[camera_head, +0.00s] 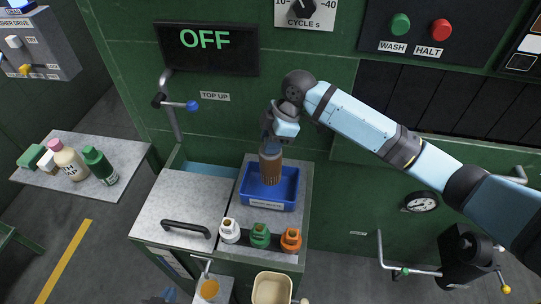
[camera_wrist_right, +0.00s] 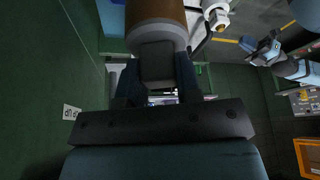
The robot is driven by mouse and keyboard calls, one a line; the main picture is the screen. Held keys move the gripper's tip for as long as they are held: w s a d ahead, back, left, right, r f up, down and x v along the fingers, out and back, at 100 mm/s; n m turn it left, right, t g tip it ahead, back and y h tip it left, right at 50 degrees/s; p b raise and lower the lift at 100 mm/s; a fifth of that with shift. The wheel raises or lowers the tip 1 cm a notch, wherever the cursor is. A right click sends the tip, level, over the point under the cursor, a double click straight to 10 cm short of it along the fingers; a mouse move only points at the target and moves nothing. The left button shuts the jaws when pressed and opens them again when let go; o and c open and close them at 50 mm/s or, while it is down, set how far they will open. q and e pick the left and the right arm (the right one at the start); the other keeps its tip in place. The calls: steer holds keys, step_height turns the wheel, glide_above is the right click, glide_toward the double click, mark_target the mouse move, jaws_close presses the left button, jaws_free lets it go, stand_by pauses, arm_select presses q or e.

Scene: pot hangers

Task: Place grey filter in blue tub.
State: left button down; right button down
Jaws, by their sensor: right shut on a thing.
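The blue tub (camera_head: 290,187) sits on the grey counter in the head view, with a label on its front. My right gripper (camera_head: 271,141) is above it, shut on the upper end of an upright cylinder, which I take as the filter (camera_head: 270,167). The filter looks brown with a grey top, and its lower end overlaps the tub's inside; I cannot tell whether it touches the floor. The filter (camera_wrist_right: 156,13) also shows at the top of the right wrist view. My left gripper (camera_wrist_right: 260,47) appears small there, its jaws unclear.
White, green and orange fittings (camera_head: 260,235) stand in front of the tub. A lid with a black handle (camera_head: 187,228) lies to its left, by an open water basin (camera_head: 208,170). Several bottles stand on the left shelf (camera_head: 38,178). A cream container (camera_head: 272,288) is at the bottom.

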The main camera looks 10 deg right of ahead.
mark_target(271, 157)
steer(key=shift+f, duration=3.05)
steer(key=c, duration=0.8)
jaws_free()
steer(key=shift+f, duration=0.15)
steer(key=v, duration=1.2)
